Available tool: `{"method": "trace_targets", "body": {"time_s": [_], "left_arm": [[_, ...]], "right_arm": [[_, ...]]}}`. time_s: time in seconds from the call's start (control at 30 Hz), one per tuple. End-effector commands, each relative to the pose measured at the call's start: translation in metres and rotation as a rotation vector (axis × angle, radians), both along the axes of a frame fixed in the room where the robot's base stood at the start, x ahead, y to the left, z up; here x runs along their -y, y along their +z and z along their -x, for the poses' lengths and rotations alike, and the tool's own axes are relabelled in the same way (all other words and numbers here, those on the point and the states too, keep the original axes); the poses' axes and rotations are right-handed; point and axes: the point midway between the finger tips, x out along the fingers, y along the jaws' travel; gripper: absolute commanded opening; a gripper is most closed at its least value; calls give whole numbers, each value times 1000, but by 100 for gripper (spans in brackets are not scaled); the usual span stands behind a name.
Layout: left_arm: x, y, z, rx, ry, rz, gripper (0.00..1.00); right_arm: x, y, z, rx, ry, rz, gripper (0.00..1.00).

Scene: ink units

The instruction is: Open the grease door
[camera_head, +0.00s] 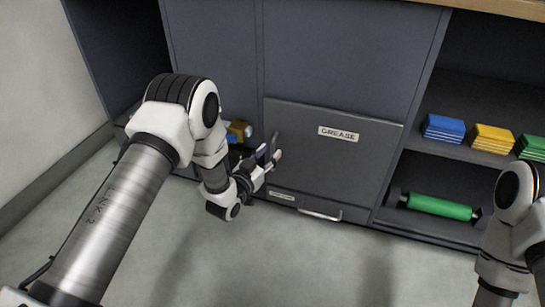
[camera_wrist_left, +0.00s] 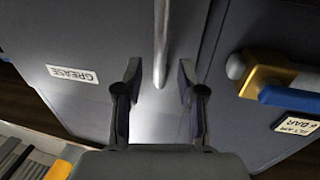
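The grease door (camera_head: 335,165) is a dark grey panel with a white GREASE label (camera_head: 338,133), and it looks closed in its frame. Its upright metal bar handle (camera_head: 276,143) is near the left edge. My left gripper (camera_head: 268,157) is at the handle's lower part. In the left wrist view the handle (camera_wrist_left: 161,40) runs down between the two fingers of my left gripper (camera_wrist_left: 160,80), with a gap on both sides, so the gripper is open. The GREASE label (camera_wrist_left: 72,74) shows left of it. My right arm shows at the right edge; its gripper is out of frame.
A yellow and blue valve (camera_wrist_left: 268,78) is beside the door, close to the left gripper. A drawer with a bar handle (camera_head: 320,215) is below the door. Shelves at right hold blue (camera_head: 443,128) and yellow (camera_head: 492,138) stacks and a green roller (camera_head: 438,206). The floor in front is clear.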

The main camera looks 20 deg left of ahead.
Motion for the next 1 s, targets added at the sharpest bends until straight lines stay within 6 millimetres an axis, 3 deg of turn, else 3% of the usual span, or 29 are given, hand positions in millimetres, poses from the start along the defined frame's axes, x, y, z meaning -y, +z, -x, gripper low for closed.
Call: {"method": "trace_targets", "body": {"time_s": [0.03,0.17,0.43,0.53,0.57,1.0], "left_arm": [[2,-5,-9,3,0,-1,39],[6,-2,-24,1,0,-1,39],[7,0,-28,-1,0,0,39],[6,0,-28,-1,0,0,4],[6,0,-28,-1,0,0,0],[5,0,-23,-4,22,-1,0]], "right_arm": [[0,-10,0,1,-1,0,40],[0,-15,-1,2,-3,0,40],[0,-14,-1,3,-3,0,40],[0,-14,-1,3,-3,0,40],[0,-14,-1,3,-3,0,40],[0,-9,-1,2,-2,0,40]]}}
